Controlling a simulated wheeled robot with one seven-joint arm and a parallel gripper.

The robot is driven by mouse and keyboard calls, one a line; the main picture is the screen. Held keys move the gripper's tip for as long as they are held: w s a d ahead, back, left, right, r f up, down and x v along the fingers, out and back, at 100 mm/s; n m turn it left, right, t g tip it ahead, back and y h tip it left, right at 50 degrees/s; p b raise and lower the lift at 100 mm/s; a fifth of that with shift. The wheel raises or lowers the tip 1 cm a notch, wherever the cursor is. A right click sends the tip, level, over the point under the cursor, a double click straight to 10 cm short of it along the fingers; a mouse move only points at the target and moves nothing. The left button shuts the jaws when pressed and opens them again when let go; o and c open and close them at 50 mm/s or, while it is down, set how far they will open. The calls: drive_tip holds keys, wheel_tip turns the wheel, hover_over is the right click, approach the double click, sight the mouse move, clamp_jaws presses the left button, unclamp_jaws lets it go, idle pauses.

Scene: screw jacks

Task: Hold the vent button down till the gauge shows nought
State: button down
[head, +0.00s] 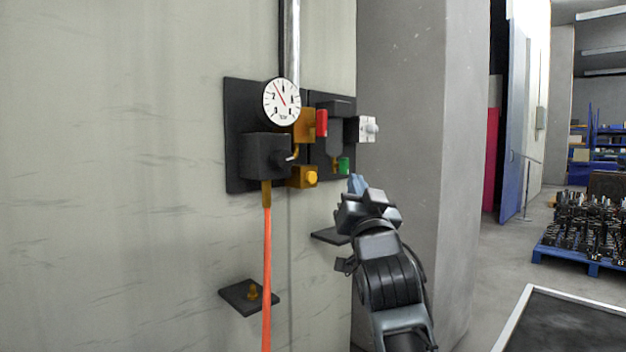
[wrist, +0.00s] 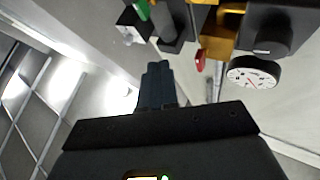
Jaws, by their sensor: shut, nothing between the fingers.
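The round white gauge (head: 282,102) is on a dark panel on the wall; its red needle points up and slightly left, away from the lower-left end of the scale. It also shows in the wrist view (wrist: 253,73). A yellow round button (head: 311,177) stands out from an orange block below the gauge; no label shows that it is the vent button. My gripper (head: 357,184) is shut and empty, right of and slightly below the panel, apart from the button in the head view. Its blue-grey fingers show closed together in the wrist view (wrist: 158,70).
A red part (head: 321,123), a green part (head: 344,165) and a white block (head: 360,129) jut from the panel's right side. An orange hose (head: 267,270) hangs below it. Small dark shelves (head: 249,297) project from the wall. A grey pillar stands to the right.

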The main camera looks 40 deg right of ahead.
sight(311, 178)
drive_tip(key=w+b, duration=0.3)
drive_tip(key=w, duration=0.5)
drive_tip(key=shift+w+a, duration=0.15)
drive_tip(key=shift+a, duration=0.05)
idle(1.5)
drive_tip(key=shift+w, duration=0.1)
idle(0.3)
drive_tip(key=shift+w+b, duration=0.3)
drive_tip(key=shift+b, duration=0.2)
drive_tip(key=shift+w+b, duration=0.35)
drive_tip(key=shift+w, duration=0.2)
idle(1.9)
drive_tip(key=shift+s, duration=0.15)
idle(0.4)
drive_tip(key=shift+s+p, duration=0.3)
drive_tip(key=shift+s, duration=0.5)
